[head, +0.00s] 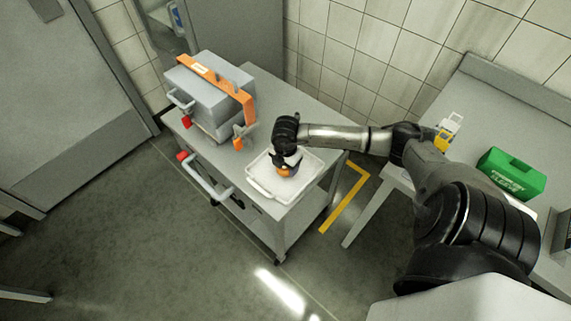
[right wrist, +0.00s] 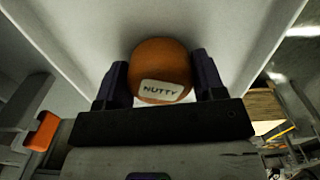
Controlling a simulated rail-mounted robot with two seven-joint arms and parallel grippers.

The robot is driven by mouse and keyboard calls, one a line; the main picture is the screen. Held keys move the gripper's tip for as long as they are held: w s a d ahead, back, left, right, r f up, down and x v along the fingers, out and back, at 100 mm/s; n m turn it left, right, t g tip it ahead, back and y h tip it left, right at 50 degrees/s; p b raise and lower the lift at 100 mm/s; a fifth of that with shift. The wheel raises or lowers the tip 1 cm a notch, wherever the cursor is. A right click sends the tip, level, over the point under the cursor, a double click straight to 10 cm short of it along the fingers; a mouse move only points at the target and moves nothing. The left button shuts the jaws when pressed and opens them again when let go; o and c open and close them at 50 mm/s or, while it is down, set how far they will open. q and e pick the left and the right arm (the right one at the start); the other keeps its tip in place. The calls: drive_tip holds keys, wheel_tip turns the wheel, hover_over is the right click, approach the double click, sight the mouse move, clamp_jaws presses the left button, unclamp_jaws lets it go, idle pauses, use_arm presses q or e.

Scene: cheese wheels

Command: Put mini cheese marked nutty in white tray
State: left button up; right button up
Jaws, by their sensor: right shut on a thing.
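An orange mini cheese (right wrist: 160,68) with a white label reading NUTTY is between the two fingers of my right gripper (right wrist: 162,82) in the right wrist view. The gripper is shut on it. In the head view my right gripper (head: 286,164) points down over the white tray (head: 262,190), and the orange cheese (head: 285,172) shows just below it, within the tray's outline. I cannot tell whether the cheese touches the tray floor. The tray's pale floor and wall also show around the cheese in the right wrist view (right wrist: 85,40). My left gripper is not in view.
The tray sits on a grey cart (head: 310,200) beside a grey machine (head: 212,95) with an orange band. A side table at right holds a green box (head: 511,174) and a small white and yellow item (head: 446,132). Open floor lies in front of the cart.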

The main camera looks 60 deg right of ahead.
drive_tip(key=o, duration=1)
drive_tip(key=shift+f, duration=0.1)
